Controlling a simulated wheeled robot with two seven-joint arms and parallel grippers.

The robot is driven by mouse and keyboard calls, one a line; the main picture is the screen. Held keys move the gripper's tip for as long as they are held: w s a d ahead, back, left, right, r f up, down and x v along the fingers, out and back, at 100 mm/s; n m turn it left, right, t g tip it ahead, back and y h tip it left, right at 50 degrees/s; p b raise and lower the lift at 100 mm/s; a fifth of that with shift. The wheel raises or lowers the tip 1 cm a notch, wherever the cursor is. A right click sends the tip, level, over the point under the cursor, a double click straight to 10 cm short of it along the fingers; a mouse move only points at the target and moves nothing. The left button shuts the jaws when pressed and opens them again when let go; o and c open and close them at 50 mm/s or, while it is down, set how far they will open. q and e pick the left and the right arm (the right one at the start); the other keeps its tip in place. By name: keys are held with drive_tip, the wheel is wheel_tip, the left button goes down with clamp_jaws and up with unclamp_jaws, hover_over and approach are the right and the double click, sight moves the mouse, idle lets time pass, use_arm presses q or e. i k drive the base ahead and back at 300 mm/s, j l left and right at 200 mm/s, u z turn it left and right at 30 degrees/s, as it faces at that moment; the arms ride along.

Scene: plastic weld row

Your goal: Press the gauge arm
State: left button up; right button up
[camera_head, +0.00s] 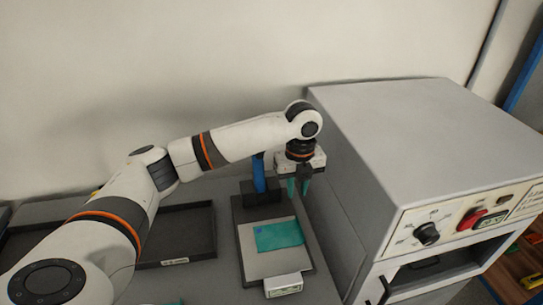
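The gauge (276,262) stands on the grey bench, with a dark base, a light plate and a small white display box (283,285) at its front. A teal flat piece (279,235) lies on the plate. A blue upright part (259,173) rises from a black block at the back; which part is the gauge arm I cannot tell, as my wrist partly covers this area. My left gripper (298,187) points down just right of the blue upright, by the grey cabinet. My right gripper is out of view.
A large grey cabinet (420,130) with a knob and red switch on its front stands close on the right of my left gripper. A black tray (188,232) lies left of the gauge, partly behind my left arm. A wall is behind.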

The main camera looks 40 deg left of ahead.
sight(258, 161)
drive_tip(key=u, duration=1.2)
